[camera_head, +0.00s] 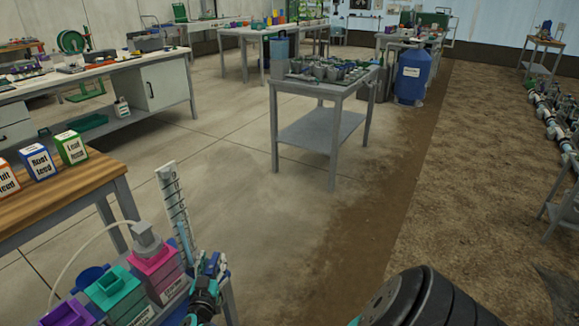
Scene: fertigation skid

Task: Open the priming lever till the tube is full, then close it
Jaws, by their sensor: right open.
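The clear tube (185,230) stands upright along a white numbered scale (171,195) at the lower left. I cannot tell how full it is. My left gripper is not in view.
Left of the tube stand pink (155,265), teal (112,290) and purple (70,313) containers. A wooden bench (65,205) bears labelled boxes. A grey table (315,130) with pots and a blue barrel (412,75) stand farther back. The middle floor is clear.

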